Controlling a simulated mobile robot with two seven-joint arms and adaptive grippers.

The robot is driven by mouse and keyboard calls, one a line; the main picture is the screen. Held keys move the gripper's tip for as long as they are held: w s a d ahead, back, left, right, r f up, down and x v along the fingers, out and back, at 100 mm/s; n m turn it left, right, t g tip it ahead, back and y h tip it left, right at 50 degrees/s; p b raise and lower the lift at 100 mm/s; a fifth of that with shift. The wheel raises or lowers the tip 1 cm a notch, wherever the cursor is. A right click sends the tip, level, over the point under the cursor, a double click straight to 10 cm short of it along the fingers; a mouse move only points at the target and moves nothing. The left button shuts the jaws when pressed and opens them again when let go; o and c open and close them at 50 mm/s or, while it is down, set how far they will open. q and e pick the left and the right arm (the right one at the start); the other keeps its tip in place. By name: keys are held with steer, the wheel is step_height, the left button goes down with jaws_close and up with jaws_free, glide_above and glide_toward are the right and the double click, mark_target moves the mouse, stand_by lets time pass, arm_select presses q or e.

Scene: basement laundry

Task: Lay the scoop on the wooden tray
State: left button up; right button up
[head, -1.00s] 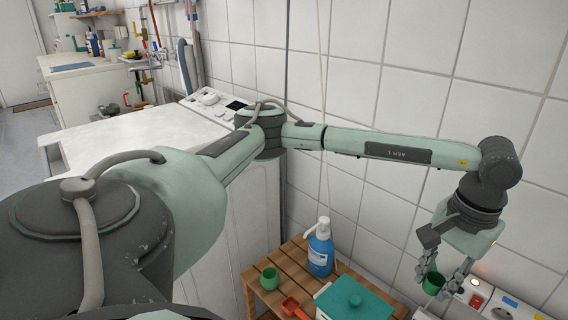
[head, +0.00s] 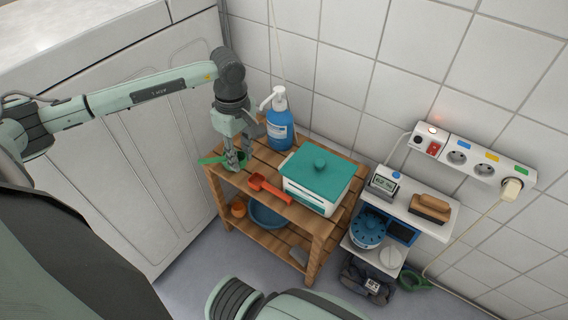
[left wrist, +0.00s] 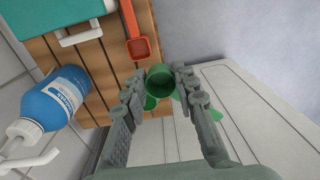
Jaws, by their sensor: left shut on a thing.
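My left gripper (head: 234,163) is shut on a green scoop-like thing (head: 212,160), low over the left end of a slatted wooden rack top (head: 220,179). I cannot make out a separate wooden tray. My right gripper is not in view.
A blue pump bottle (head: 280,131) stands behind the gripper. A white box with a teal lid (head: 321,170) stands right of the red scoop. A small white shelf (head: 412,213) with a brush (head: 430,207) is farther right. A white appliance (head: 150,150) borders the rack's left side.

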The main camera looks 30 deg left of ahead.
arm_select(q)
steer(key=w+d+f, duration=0.1)
steer(key=w+f, duration=0.1)
steer(key=w, duration=0.1)
steer(key=w+d+f, duration=0.1)
steer(key=w+f, duration=0.1)
steer(key=w, duration=0.2)
steer(key=w+d+f, duration=0.2)
steer(key=w+f, duration=0.1)
steer(key=shift+w, duration=0.2)
steer(key=shift+w+f, duration=0.1)
steer(key=shift+f, duration=0.1)
step_height(320, 180, down, 3)
steer(key=shift+f, duration=0.4)
steer(key=shift+f, duration=0.1)
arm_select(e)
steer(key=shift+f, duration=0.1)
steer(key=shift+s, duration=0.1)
arm_select(q)
steer(key=o, duration=0.9)
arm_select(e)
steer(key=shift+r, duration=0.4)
